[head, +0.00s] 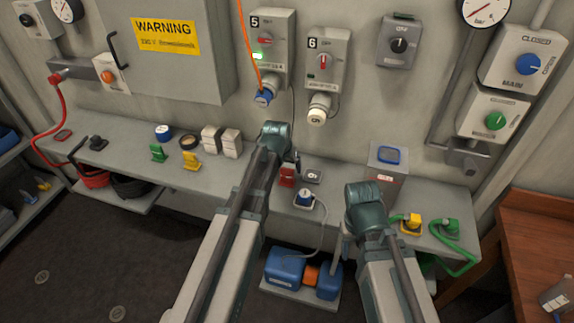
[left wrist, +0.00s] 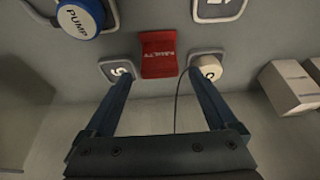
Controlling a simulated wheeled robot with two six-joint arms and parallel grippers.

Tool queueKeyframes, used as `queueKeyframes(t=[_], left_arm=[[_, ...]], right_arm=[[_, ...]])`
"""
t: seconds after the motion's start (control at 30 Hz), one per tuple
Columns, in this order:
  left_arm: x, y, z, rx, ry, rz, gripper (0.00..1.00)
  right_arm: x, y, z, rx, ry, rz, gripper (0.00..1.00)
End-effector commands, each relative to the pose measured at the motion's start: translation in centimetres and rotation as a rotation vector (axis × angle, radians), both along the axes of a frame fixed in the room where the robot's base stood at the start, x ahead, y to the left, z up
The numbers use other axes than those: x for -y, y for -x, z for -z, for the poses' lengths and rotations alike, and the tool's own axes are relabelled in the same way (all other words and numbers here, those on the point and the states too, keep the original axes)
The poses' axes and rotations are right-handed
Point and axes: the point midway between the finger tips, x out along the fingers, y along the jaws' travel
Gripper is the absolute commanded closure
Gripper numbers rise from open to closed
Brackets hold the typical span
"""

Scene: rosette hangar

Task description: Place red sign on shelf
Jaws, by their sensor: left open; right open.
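The red sign (head: 287,176), a small block with pale lettering, is on the long grey shelf (head: 115,146), just beyond my left arm's end. In the left wrist view the red sign (left wrist: 159,54) appears between and ahead of my open fingers, with space on both sides. My left gripper (left wrist: 158,80) is open and empty, apart from the sign. In the head view its fingers are mostly hidden behind the wrist. My right gripper (head: 362,215) is at the right part of the shelf; its fingers are largely hidden by its own wrist.
A grey tile (head: 312,176) and a blue-topped knob (head: 304,197) stand close to the sign. Pale boxes (head: 230,143) are left of it. A grey box with a blue top (head: 388,158) stands right. An orange cable (head: 246,45) hangs down to socket 5.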

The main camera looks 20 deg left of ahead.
Motion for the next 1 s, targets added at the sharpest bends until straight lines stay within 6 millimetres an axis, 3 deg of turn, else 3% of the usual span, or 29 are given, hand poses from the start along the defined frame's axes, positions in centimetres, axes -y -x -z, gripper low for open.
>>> queueKeyframes(t=[0.03,0.5,0.8,0.87,1.0], left_arm=[[0.0,0.4,-1.4,0.000,0.000,0.000,0.08],[-0.1,3.3,-8.4,0.000,0.000,0.000,0.08],[0.1,3.9,-9.1,-0.003,0.000,0.003,0.08],[1.0,4.9,-8.8,-0.023,-0.003,0.019,0.08],[6.3,10.7,-8.0,-0.144,-0.035,0.108,0.08]], right_arm=[[0.0,0.0,-1.4,0.000,0.000,0.000,0.50],[0.0,0.0,-8.4,0.000,0.000,-0.001,0.50],[0.0,0.0,-9.1,0.000,0.000,-0.002,0.50],[0.0,0.0,-9.0,0.000,0.000,-0.002,0.50],[0.0,0.0,-9.0,0.000,0.000,-0.002,0.50]])
